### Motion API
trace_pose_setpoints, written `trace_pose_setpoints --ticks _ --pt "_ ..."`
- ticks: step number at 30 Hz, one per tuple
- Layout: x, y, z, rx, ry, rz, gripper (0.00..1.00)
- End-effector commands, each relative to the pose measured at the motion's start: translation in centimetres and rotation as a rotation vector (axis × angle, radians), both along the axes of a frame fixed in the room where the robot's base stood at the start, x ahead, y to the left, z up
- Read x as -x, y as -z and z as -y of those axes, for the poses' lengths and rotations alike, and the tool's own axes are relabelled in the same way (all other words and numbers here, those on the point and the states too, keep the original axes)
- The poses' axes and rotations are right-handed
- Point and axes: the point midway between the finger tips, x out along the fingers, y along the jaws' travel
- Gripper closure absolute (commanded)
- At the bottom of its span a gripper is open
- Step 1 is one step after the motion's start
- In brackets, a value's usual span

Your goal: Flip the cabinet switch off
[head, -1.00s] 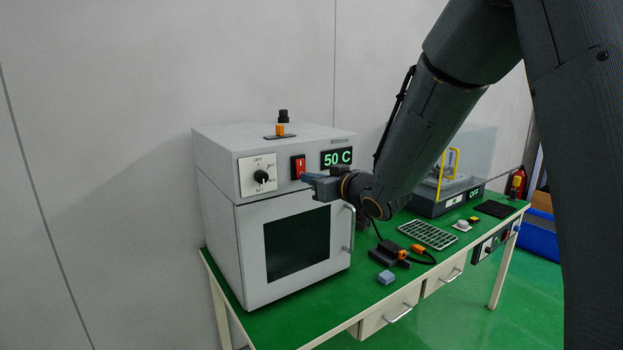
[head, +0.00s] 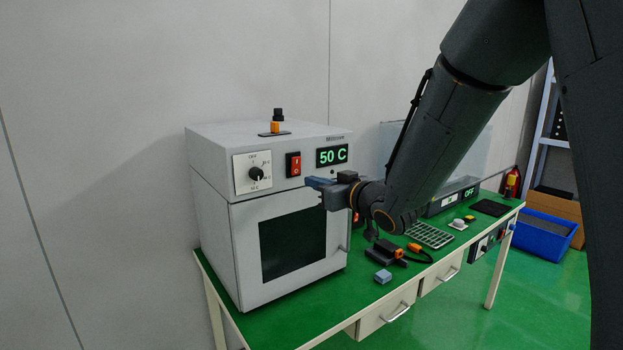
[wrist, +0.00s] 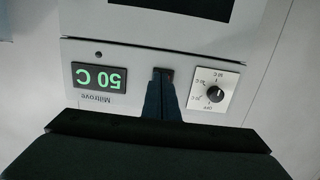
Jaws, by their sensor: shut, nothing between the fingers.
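The white cabinet (head: 236,212) stands on the green table, with a dark window in its closed door. Its red rocker switch (head: 293,165) sits on the top panel between a dial (head: 255,174) and a display (head: 332,156) reading 50 C in green. My gripper (head: 312,183) is shut and empty, just in front of the panel, below and right of the switch in the head view. The wrist view is upside down; there the shut fingers (wrist: 162,95) point at the dark switch housing (wrist: 163,73) and cover most of it. I cannot tell whether they touch it.
An orange and black fitting (head: 277,121) stands on the cabinet top. On the green table (head: 350,318) lie a black and orange tool (head: 388,250), a small blue-grey block (head: 383,276) and a grid tray (head: 429,235). A device reading OFF (head: 450,198) stands behind. A blue bin (head: 545,240) is on the floor.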

Motion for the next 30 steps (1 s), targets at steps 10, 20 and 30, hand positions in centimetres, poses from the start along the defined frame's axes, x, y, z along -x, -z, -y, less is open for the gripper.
trace_pose_setpoints --ticks 10,20,30 --pt "5.6 1.3 5.1 0.001 0.012 0.001 1.0" --pt "7.9 1.6 6.4 0.001 0.007 0.0 1.0" --pt "7.9 1.7 6.4 0.003 0.008 -0.003 1.0"
